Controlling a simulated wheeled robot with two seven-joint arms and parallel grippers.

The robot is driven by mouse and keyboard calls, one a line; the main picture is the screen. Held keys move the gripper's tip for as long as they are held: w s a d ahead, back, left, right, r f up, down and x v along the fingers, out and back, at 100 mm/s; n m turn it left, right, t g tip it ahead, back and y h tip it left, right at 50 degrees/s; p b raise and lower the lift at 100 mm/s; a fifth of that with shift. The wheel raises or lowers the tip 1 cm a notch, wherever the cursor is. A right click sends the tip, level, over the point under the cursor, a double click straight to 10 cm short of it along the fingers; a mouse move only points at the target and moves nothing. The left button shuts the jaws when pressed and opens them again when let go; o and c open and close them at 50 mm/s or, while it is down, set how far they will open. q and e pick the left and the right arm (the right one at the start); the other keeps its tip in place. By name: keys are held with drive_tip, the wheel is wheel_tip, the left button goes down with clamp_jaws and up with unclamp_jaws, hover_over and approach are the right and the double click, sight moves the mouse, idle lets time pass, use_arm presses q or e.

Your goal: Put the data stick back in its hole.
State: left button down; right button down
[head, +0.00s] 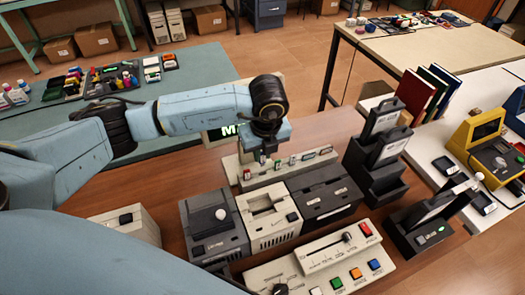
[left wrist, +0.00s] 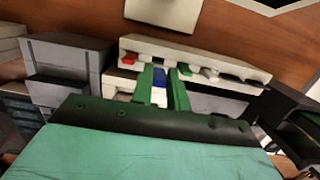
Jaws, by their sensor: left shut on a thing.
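My left gripper (head: 263,156) points down over the left part of a long pale strip (head: 250,181) that holds a row of small coloured data sticks. In the left wrist view its two green fingers (left wrist: 161,88) are shut on a small blue and white data stick (left wrist: 159,77). The strip (left wrist: 225,58) lies just beyond the fingers there, with a red stick (left wrist: 128,60) at its left end and green, white and dark ones to the right. The fingers hide the stick's lower end and any hole under it. I cannot tell whether the stick touches the strip. My right gripper is out of view.
Grey, cream and black boxy devices (head: 268,222) stand close in front of the strip. A black stepped holder (head: 375,165) is to its right. A control panel (head: 325,262) with coloured buttons is at the front.

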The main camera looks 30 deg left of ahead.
sight(263, 163)
use_arm(q)
drive_tip(key=shift+f, duration=0.15)
drive_tip(key=shift+f+b, duration=2.1)
drive_tip(key=shift+f, duration=0.35)
drive_tip(key=c, duration=1.3)
unclamp_jaws()
wheel_tip(263, 163, up, 8)
drive_tip(key=p, duration=0.6)
drive_tip(key=shift+r, duration=0.1)
